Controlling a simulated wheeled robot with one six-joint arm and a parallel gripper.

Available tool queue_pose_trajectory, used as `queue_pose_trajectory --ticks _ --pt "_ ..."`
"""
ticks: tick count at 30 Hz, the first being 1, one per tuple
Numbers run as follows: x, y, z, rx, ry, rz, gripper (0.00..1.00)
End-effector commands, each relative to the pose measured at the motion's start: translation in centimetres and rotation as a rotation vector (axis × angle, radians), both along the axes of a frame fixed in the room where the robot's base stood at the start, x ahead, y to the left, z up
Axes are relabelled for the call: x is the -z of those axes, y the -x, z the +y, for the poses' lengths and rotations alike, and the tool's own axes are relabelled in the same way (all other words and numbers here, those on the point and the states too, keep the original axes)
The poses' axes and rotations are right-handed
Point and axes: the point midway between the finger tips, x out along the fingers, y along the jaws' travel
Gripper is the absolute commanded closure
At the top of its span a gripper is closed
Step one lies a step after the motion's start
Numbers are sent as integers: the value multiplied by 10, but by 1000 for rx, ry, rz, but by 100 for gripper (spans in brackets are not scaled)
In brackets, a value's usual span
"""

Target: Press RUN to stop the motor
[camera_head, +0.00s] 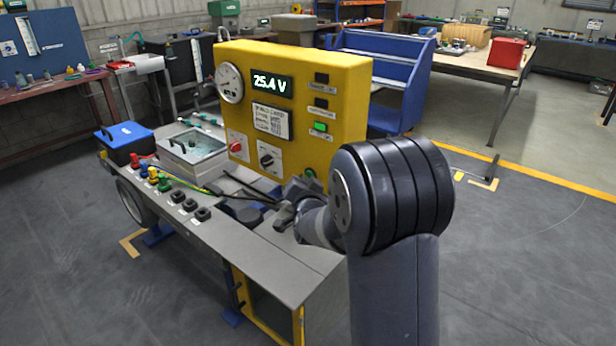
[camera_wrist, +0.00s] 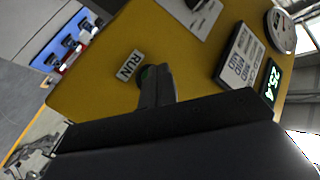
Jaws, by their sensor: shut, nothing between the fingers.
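The RUN button (camera_head: 310,174) is a small green button low on the right of the yellow control panel (camera_head: 345,85). In the wrist view a bit of the green RUN button (camera_wrist: 144,72) shows beside my fingertips, next to the RUN label (camera_wrist: 129,65). My gripper (camera_head: 285,212) is shut and empty, in front of the panel's lower right. In the wrist view my gripper (camera_wrist: 158,72) overlaps the button and hides most of it. I cannot tell whether the tips touch it. A green lamp (camera_head: 320,127) is lit on the panel, and the display (camera_head: 271,86) reads 25.4 V.
A red knob (camera_head: 236,147) and a black rotary switch (camera_head: 267,160) sit left of the button. Cables and coloured terminals (camera_head: 153,174) lie on the bench top (camera_head: 285,270). A blue shelf unit (camera_head: 385,70) stands behind the panel. Open floor lies to the right.

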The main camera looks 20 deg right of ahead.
Motion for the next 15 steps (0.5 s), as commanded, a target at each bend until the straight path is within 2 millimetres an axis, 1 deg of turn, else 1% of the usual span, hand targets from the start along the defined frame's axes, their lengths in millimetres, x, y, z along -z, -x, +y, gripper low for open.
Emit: queue_pose_trajectory --ticks 15 --pt "0 28 40 -4 0 0 100"
